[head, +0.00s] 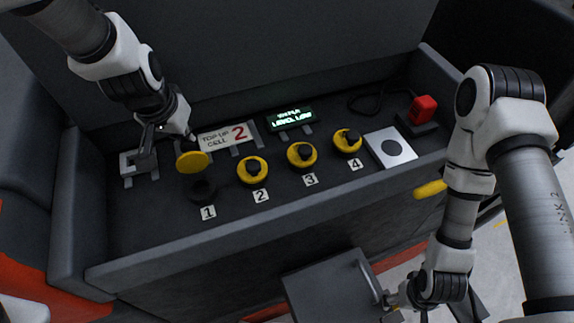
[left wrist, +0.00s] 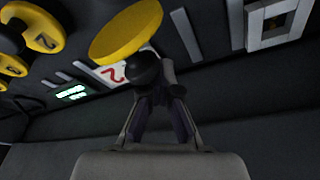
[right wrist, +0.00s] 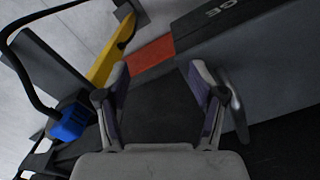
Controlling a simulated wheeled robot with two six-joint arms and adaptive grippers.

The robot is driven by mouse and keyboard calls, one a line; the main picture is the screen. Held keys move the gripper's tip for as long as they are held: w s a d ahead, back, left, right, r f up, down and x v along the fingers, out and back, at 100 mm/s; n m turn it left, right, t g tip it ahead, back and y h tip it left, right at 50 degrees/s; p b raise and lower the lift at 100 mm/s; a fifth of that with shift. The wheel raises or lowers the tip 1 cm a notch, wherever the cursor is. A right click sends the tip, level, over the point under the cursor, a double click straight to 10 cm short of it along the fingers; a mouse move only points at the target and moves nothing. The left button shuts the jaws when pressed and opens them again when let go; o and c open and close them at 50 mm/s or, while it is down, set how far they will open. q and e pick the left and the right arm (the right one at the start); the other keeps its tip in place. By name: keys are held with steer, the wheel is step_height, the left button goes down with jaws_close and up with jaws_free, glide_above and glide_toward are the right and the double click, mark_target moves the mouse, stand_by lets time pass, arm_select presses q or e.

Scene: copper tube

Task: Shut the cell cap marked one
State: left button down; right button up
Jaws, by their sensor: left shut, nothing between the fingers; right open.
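The yellow cap of cell one (head: 193,162) stands raised behind its dark round opening (head: 203,190), above the label 1 (head: 208,212). My left gripper (head: 184,138) is shut and empty just behind the raised cap; its fingertips are partly hidden in the head view. In the left wrist view, the cap (left wrist: 125,28) and a black rounded knob (left wrist: 143,68) are close in front of the shut fingers (left wrist: 158,95); I cannot tell whether they touch. My right gripper (right wrist: 157,75) is open and empty, low in front of the bench.
Yellow caps two (head: 252,170), three (head: 302,155) and four (head: 347,141) lie flat over their cells. A sign reading "TOP UP CELL 2" (head: 224,137) stands behind. A lit display (head: 290,118), a white plate (head: 391,149) and a red block (head: 423,108) are farther right.

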mark_target(188, 151)
arm_select(q)
steer(key=shift+s+f+b, duration=0.2)
steer(key=shift+s+b, duration=0.2)
steer(key=shift+b, duration=0.2)
steer(key=shift+s+d+b, duration=0.25)
steer(key=shift+b, duration=0.15)
steer(key=shift+s+d+r+b, duration=0.1)
steer(key=shift+s+d+b, duration=0.25)
steer(key=shift+s+b, duration=0.3)
steer(key=shift+s+d+b, duration=0.3)
steer(key=shift+s+b, duration=0.1)
steer(key=shift+b, duration=0.35)
steer(key=shift+s+d+r, duration=0.2)
steer(key=shift+s+d, duration=0.05)
steer(key=shift+s, duration=0.2)
steer(key=shift+s+d+f+p, duration=0.1)
steer(key=shift+s+d+p, duration=0.2)
steer(key=shift+s, duration=0.5)
steer(key=shift+s+d+p, duration=0.2)
steer(key=shift+s+p, duration=0.3)
steer(key=shift+p, duration=0.1)
steer(key=shift+s+d+p, duration=0.15)
steer(key=shift+s+p, duration=0.05)
steer(key=shift+p, duration=0.1)
steer(key=shift+f, duration=0.25)
